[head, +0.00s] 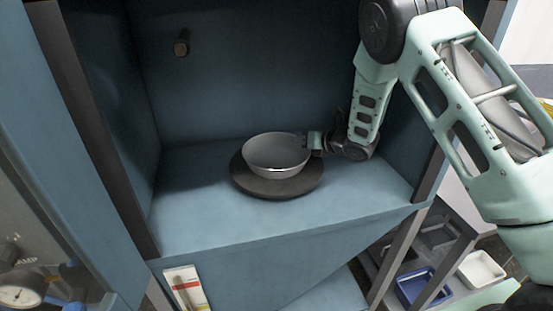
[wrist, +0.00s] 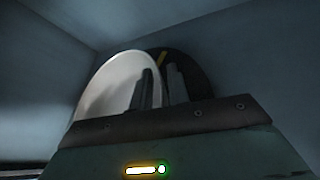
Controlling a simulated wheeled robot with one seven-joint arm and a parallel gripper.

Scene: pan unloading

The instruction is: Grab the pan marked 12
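A round grey metal pan (head: 276,154) sits on a dark round plate (head: 277,189) on the floor of a blue cabinet. My gripper (head: 316,141) is at the pan's right side, at its rim. In the wrist view the pan (wrist: 112,84) is a pale oval, with its right edge at the fingers. The dark plate (wrist: 196,70) shows behind, with a yellow mark on it. The two fingers (wrist: 159,88) stand close together with a narrow gap, and I cannot tell whether they are clamped on the rim. No number 12 is readable on the pan.
The cabinet's walls enclose the pan at left, back and right. A round knob (head: 182,43) sticks out of the back wall. The cabinet floor (head: 200,220) around the plate is clear. Trays, one blue (head: 416,287) and one white (head: 481,269), are below at right.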

